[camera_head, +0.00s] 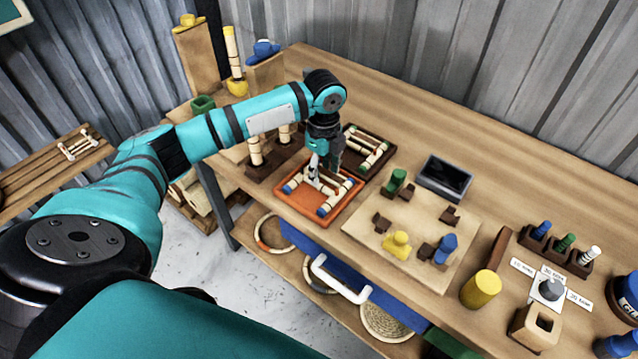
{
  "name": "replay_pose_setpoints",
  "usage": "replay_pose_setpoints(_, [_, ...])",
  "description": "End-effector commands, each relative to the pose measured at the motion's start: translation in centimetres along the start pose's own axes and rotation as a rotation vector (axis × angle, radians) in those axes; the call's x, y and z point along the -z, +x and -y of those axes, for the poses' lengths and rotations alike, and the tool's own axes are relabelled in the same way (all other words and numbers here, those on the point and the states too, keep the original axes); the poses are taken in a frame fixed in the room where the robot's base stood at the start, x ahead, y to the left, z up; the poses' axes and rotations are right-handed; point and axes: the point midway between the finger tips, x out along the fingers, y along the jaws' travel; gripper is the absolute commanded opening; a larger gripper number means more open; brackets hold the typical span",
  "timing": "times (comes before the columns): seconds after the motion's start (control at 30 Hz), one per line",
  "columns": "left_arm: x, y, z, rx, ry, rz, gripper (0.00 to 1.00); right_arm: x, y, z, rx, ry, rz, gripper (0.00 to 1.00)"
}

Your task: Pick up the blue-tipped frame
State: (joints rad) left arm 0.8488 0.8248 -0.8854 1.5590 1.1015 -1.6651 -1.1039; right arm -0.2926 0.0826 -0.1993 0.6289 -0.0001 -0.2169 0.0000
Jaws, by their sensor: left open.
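The blue-tipped frame (336,198) is made of pale rattan bars with blue ends and lies in an orange tray (309,214) near the front left of the workbench. My left gripper (325,172) points down over the middle of this frame with its jaws open. Its fingers hide part of the frame, and I cannot tell whether they touch it. My right gripper is out of view.
A dark tray (384,148) with a green-tipped frame stands just behind the orange tray. To the right are a wooden board (393,265) with coloured pegs, a black box (444,177) and a yellow cylinder (481,289). The back of the workbench (430,118) is clear.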

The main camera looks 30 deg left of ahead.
Motion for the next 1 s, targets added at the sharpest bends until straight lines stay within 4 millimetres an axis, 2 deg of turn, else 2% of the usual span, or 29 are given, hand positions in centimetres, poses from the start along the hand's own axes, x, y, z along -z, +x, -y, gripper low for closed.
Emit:
replay_pose_setpoints(0.13, [-0.2,1.1,-0.1,-0.005,-0.001,0.0,0.46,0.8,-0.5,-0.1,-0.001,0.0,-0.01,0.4])
replay_pose_setpoints(0.4, [-0.6,4.8,-0.2,-0.002,0.0,-0.001,0.46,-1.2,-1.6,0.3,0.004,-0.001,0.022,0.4])
replay_pose_setpoints(0.53, [-0.6,5.4,-0.2,0.0,0.0,0.0,0.46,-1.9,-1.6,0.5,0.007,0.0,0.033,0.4])
replay_pose_setpoints(0.7, [-0.6,5.4,-0.2,0.0,0.0,0.0,0.46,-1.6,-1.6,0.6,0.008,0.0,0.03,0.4])
replay_pose_setpoints(1.0, [-0.6,5.4,-0.2,0.0,0.0,0.0,0.07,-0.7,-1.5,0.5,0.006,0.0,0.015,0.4])
